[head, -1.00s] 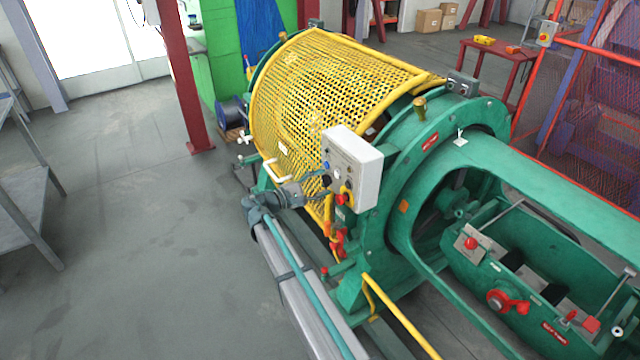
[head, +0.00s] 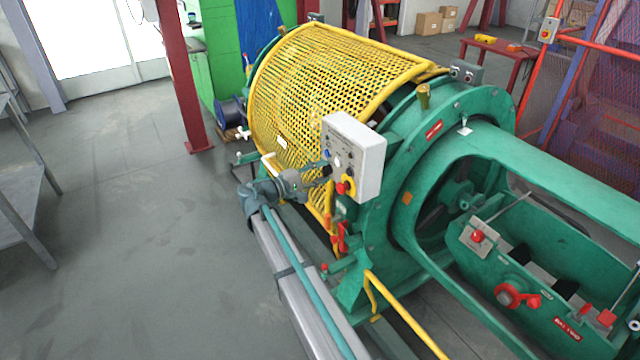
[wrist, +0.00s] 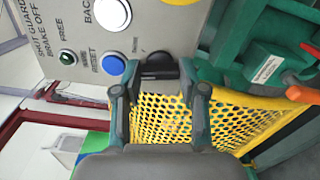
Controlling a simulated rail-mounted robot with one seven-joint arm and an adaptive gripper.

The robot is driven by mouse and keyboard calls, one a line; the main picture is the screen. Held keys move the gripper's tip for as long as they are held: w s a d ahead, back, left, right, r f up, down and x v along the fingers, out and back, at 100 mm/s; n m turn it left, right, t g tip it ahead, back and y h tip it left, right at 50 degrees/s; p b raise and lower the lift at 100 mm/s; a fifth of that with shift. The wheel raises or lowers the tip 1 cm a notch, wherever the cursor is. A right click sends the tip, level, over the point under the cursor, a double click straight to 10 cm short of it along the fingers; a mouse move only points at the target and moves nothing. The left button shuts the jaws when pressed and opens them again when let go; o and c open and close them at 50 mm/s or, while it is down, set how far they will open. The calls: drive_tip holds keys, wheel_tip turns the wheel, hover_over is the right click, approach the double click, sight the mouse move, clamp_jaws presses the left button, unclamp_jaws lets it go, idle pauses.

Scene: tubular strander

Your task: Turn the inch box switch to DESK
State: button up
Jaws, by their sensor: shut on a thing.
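The inch box (head: 355,160) is a pale grey control box on the green machine, in front of the yellow mesh guard. Its panel (wrist: 75,25) fills the upper left of the wrist view, with a blue button (wrist: 113,63) marked RESET, a white button and a small green one marked FREE. My gripper (wrist: 159,82) is shut on a black switch knob (wrist: 158,66) at the panel's lower edge, one finger on each side. The knob's pointer and its position labels are mostly hidden or too small to read. In the head view, my gripper (head: 324,174) is at the box's near left side.
The yellow mesh guard (head: 335,75) lies behind the box. A red mushroom button on a yellow base (head: 345,187) is low on the box, close to my gripper. A yellow rail (head: 405,315) runs below.

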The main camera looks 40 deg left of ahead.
drive_tip(key=m+b, duration=0.2)
drive_tip(key=b, duration=0.2)
drive_tip(key=m+b, duration=0.3)
drive_tip(key=b, duration=0.2)
drive_tip(key=shift+f, duration=0.4)
drive_tip(key=m+b, duration=0.1)
drive_tip(key=b, duration=0.1)
drive_tip(key=m+b, duration=0.1)
drive_tip(key=m, duration=0.1)
drive_tip(key=shift+r+b, duration=0.25)
drive_tip(key=shift+b, duration=0.15)
drive_tip(key=shift+r+m, duration=0.1)
drive_tip(key=shift+m, duration=0.2)
drive_tip(key=o, duration=1.1)
drive_tip(key=shift+o, duration=0.2)
drive_tip(key=v, duration=1.2)
